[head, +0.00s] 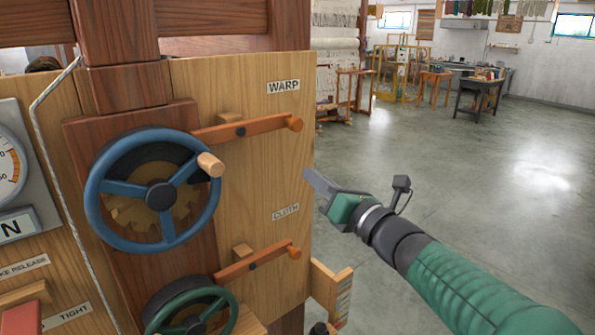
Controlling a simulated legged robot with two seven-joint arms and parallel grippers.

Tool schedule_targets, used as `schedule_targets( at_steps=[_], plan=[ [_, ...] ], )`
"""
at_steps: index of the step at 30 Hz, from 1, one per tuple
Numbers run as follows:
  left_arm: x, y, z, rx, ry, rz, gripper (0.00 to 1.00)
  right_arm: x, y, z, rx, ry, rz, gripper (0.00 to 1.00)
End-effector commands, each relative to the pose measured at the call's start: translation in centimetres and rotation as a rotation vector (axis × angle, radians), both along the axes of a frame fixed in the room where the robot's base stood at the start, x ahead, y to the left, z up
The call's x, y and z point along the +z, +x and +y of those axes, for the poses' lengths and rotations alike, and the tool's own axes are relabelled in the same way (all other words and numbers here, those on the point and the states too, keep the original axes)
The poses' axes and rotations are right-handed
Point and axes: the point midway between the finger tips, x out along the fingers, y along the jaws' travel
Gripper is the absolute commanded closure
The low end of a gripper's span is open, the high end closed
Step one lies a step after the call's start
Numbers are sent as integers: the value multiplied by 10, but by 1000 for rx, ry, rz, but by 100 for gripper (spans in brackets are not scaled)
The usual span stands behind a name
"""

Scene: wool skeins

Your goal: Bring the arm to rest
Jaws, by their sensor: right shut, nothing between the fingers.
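My right arm, with a green sleeve, comes in from the lower right. My right gripper (318,190) is shut and empty, beside the right edge of the wooden panel (262,175), near the "CLOTH" label. I cannot tell how far it is from the panel. My left gripper does not show.
The panel bears a blue handwheel (103,188), a green handwheel (163,309) cut by the lower edge, and two orange levers, one upper (232,130) and one lower (250,264). A gauge (10,165) is at left. Open floor (480,180) lies right; a dark table (480,86) stands far off.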

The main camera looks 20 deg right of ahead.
Motion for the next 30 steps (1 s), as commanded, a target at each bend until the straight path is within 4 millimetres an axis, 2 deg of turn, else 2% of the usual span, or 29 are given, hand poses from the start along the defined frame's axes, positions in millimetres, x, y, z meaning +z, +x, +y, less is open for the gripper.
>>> schedule_targets(
  at_steps=[3,6,19,21,23,25,26,28,30],
  plan=[
    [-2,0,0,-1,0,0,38,-1,-14,-3,-1,-1,-1,100],
    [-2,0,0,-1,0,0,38,-1,-18,-3,0,-1,0,100],
    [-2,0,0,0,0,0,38,-2,-18,-3,0,1,2,100],
    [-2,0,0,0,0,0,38,-8,-16,-5,-10,43,26,100],
    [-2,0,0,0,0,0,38,-27,-11,-9,-42,163,99,100],
    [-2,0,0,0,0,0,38,-68,-6,-17,-116,409,242,100],
    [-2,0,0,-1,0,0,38,-91,-6,-20,-163,543,315,100],
    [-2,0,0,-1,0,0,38,-152,-13,-25,-302,878,491,100],
    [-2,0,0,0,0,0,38,-214,-33,-25,-471,1197,640,100]
  ],
)
